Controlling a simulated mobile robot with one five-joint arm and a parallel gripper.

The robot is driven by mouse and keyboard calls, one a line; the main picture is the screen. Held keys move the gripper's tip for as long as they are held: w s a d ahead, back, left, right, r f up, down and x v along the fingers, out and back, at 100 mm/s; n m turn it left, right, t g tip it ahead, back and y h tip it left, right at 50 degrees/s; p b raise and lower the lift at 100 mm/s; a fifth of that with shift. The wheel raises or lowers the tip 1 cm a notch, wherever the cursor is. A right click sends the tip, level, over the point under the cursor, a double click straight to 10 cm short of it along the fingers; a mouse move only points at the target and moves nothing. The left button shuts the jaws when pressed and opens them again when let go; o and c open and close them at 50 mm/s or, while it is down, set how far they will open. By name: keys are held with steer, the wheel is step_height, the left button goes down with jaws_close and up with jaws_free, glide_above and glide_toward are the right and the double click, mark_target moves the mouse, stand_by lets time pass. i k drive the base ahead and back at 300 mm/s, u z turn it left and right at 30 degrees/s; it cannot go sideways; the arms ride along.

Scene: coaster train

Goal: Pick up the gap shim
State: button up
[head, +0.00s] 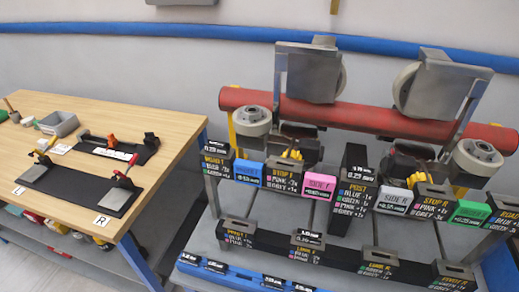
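No part is plainly marked as the gap shim, and I cannot tell which piece it is. Coloured blocks sit along the front of the train stand: a blue block (249,171), a pink block (318,186), a grey block (393,200) and a green block (469,213). Black label blocks between them, such as the middle post block (354,190), carry colour names and numbers. A blue strip (235,277) with small black labels runs along the bottom of the stand. My gripper is not in view.
A red tube (365,119) and wheels (477,156) stand above the stand (205,235). A wooden workbench (92,108) at left holds two black fixtures (75,188) (118,150) and a grey bin (60,123). A gap separates bench and stand. A blue rail crosses the wall.

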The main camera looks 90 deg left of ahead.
mark_target(215, 147)
steer(key=z, duration=0.05)
steer(key=i, duration=0.25)
steer(key=u, duration=5)
steer(key=i, duration=1.65)
steer(key=z, duration=0.1)
